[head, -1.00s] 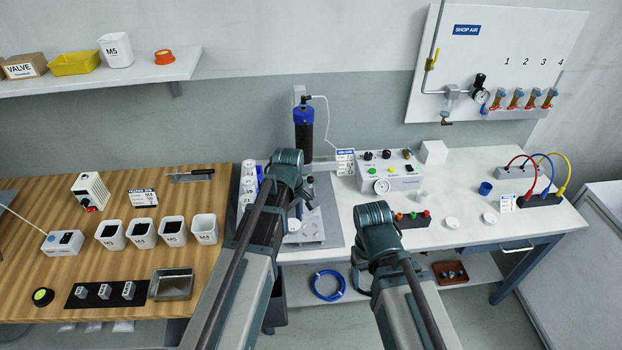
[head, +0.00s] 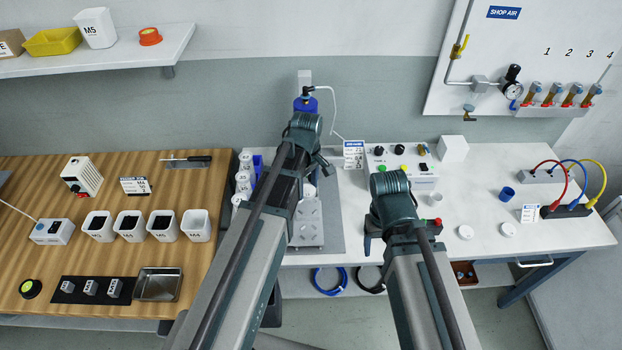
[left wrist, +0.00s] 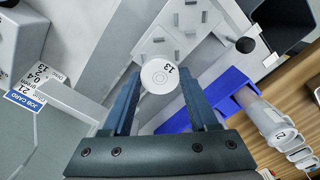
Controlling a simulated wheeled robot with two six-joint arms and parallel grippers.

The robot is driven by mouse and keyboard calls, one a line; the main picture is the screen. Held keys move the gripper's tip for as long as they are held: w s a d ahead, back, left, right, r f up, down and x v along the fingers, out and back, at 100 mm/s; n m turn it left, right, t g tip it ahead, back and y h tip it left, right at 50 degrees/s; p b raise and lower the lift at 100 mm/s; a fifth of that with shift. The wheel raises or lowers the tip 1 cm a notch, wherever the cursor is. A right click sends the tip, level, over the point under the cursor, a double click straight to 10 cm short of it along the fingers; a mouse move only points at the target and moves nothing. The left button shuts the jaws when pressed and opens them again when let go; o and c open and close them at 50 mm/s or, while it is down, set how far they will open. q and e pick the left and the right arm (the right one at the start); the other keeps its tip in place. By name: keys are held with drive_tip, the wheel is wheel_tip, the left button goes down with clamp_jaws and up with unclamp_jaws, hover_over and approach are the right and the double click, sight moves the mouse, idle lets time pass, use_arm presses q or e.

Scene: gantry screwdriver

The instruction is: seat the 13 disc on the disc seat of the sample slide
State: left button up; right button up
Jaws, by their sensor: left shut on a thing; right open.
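The 13 disc (left wrist: 160,76), white and round with a dark 13 on top, sits between the fingers of my left gripper (left wrist: 159,96) in the left wrist view. In the head view my left gripper (head: 322,170) is over the back of a grey plate (head: 306,228) on the bench; the disc is not clear there. Part of a grey plate with small raised pieces (left wrist: 190,30) shows beyond the disc, which appears above it. I cannot pick out the disc seat for certain. My right gripper (head: 372,243), open and partly hidden by its arm, is over the white bench.
White numbered pieces (head: 243,180) stand by a blue holder left of the plate. A blue and black cylinder (head: 305,104) stands behind. The bench's right part has free room.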

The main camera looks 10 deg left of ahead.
sight(307, 207)
use_arm(q)
drive_tip(key=shift+f, duration=0.15)
wheel_tip(307, 207, down, 5)
drive_tip(key=b, duration=0.5)
idle(2.0)
drive_tip(key=shift+f+b, duration=0.55)
drive_tip(key=shift+b, duration=0.2)
drive_tip(key=o, duration=1.5)
drive_tip(key=shift+c, duration=0.2)
drive_tip(key=shift+r, duration=0.1)
wheel_tip(307, 207, up, 14)
drive_tip(key=p, duration=1.4)
